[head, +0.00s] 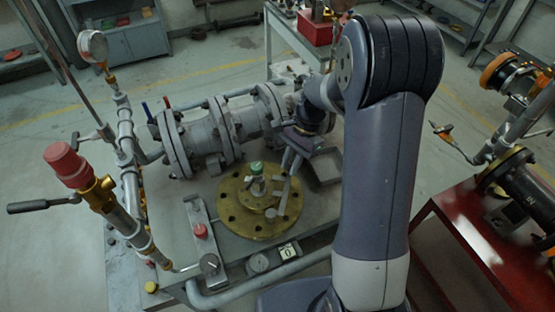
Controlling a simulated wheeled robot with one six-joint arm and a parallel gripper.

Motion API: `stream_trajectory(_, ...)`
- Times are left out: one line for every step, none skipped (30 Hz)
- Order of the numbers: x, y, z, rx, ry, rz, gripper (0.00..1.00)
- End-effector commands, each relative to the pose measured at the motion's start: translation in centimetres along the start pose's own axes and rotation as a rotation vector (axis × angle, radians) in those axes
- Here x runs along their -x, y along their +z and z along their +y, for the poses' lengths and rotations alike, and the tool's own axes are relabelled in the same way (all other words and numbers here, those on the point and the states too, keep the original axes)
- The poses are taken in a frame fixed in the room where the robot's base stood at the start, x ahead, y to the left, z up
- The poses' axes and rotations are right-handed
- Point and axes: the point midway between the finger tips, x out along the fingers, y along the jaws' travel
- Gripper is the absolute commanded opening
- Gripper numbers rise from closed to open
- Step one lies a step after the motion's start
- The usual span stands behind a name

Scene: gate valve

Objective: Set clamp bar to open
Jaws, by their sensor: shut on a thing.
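A round brass flange (232,213) with bolt holes lies flat on the bench, with a green-topped stem (257,170) upright at its centre. A small grey bar (282,200), which looks like the clamp bar, rises tilted from the right side of the flange, beside the stem. My gripper (289,165) reaches in from the upper right. Its light fingers are shut on the upper end of this bar. The exact contact is small and partly hidden by the fingers.
A grey flanged pipe (205,133) runs behind the flange. A red-capped pipe fitting (68,165) with a lever stands at the left. A red table (490,245) stands right.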

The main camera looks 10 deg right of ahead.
Motion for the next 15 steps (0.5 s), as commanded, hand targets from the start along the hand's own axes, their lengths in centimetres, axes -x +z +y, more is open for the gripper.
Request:
stream_trajectory(0.2, -0.3, 0.7, -0.042, -0.019, 0.001, 0.00)
stream_trajectory(0.3, -0.4, 1.0, -0.063, -0.029, 0.002, 0.00)
stream_trajectory(0.3, -0.5, 1.4, -0.094, -0.040, 0.001, 0.00)
stream_trajectory(0.4, -0.6, 1.7, -0.115, -0.049, 0.001, 0.00)
stream_trajectory(0.4, -0.7, 2.0, -0.134, -0.058, 0.001, 0.00)
stream_trajectory(0.4, -0.8, 2.4, -0.161, -0.069, 0.001, 0.00)
stream_trajectory(0.5, -0.8, 2.7, -0.178, -0.076, 0.001, 0.00)
stream_trajectory(0.5, -0.9, 2.9, -0.195, -0.083, 0.001, 0.00)
stream_trajectory(0.5, -0.9, 3.2, -0.216, -0.091, 0.002, 0.00)
stream_trajectory(0.5, -1.0, 3.4, -0.231, -0.098, 0.002, 0.00)
stream_trajectory(0.5, -1.0, 3.7, -0.245, -0.104, 0.002, 0.00)
stream_trajectory(0.5, -1.0, 3.9, -0.261, -0.111, 0.001, 0.00)
stream_trajectory(0.6, -1.1, 4.1, -0.272, -0.116, 0.001, 0.00)
stream_trajectory(0.6, -1.1, 4.2, -0.283, -0.120, 0.002, 0.00)
stream_trajectory(0.6, -1.1, 4.4, -0.295, -0.125, 0.002, 0.00)
